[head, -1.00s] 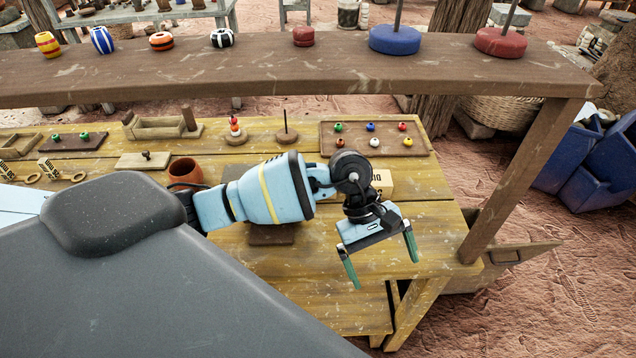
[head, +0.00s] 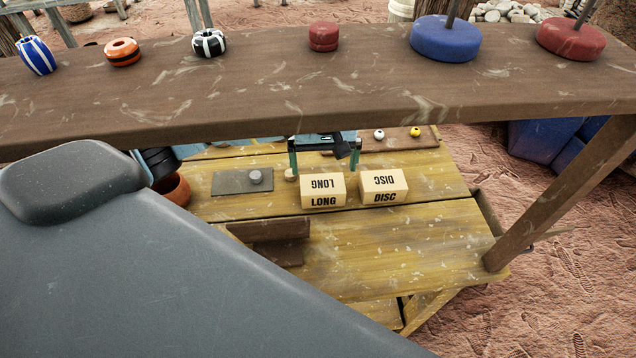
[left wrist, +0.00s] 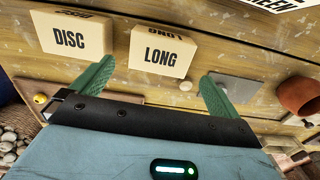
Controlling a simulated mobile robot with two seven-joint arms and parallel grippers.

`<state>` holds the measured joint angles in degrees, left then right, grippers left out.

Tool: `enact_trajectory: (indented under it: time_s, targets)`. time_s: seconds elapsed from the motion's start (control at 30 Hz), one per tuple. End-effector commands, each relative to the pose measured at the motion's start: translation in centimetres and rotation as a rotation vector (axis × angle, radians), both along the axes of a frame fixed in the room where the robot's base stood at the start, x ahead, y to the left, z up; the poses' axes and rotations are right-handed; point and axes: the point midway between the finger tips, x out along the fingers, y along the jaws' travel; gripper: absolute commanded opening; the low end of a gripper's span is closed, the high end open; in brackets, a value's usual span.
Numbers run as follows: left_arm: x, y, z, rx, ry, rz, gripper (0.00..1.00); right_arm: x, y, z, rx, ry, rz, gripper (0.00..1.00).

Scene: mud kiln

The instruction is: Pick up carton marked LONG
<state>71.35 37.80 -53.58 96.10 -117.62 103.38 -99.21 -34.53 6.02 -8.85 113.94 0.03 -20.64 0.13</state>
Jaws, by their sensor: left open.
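The carton marked LONG (head: 323,190) is a pale box with black lettering, standing on the yellow wooden table (head: 400,245). It also shows in the left wrist view (left wrist: 160,52), in the space between and beyond the fingertips. My left gripper (head: 324,163) is open and empty, just behind the LONG carton in the head view. Its two green fingers (left wrist: 157,80) are spread wider than the carton in the left wrist view. I cannot tell whether they touch it. The shelf hides most of my left arm. My right gripper is out of view.
A similar carton marked DISC (head: 384,187) stands close at right. A grey plate with a knob (head: 235,182) and an orange pot (head: 176,190) are to the left. A brown stand (head: 268,232) lies in front. The raised shelf (head: 270,90) spans above the table.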

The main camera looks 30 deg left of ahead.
Motion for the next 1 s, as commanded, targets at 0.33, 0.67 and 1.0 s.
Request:
enact_trajectory:
  time_s: [0.33, 0.67, 1.0]
  targets:
    - [-0.1, 0.0, -2.1, -0.002, 0.002, 0.001, 1.00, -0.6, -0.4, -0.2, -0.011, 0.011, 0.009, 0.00]
    - [0.0, 0.2, -3.9, -0.002, 0.002, 0.002, 1.00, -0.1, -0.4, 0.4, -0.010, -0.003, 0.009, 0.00]
    - [0.1, 0.4, -7.7, -0.002, 0.000, 0.002, 1.00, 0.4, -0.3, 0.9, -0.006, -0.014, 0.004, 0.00]
